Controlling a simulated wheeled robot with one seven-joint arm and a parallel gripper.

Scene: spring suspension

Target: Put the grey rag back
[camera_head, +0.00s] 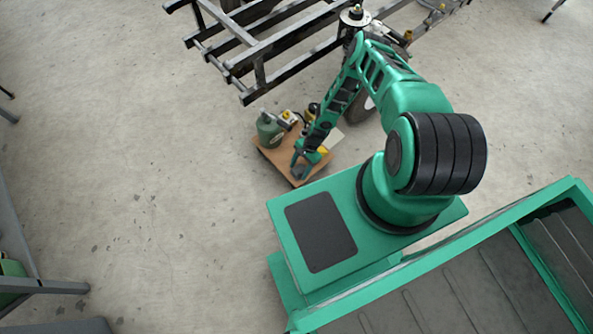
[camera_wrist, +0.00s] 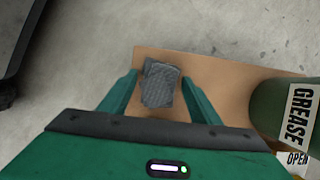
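The grey rag (camera_wrist: 160,85) lies folded on a brown board (camera_wrist: 225,75), near the board's edge, in the wrist view. In the head view a small grey patch at the board's near corner looks like the rag (camera_head: 300,172). My gripper (camera_head: 301,162) is low over that corner. In the wrist view my gripper's fingers (camera_wrist: 159,76) are apart, one on each side of the rag, with narrow gaps showing. I cannot tell how far the fingertips are above the board.
A green grease container (camera_wrist: 285,112) stands on the board right of my gripper; it also shows in the head view (camera_head: 270,131). Small yellow and black items stand behind it. A dark metal frame (camera_head: 262,50) and a wheel lie beyond.

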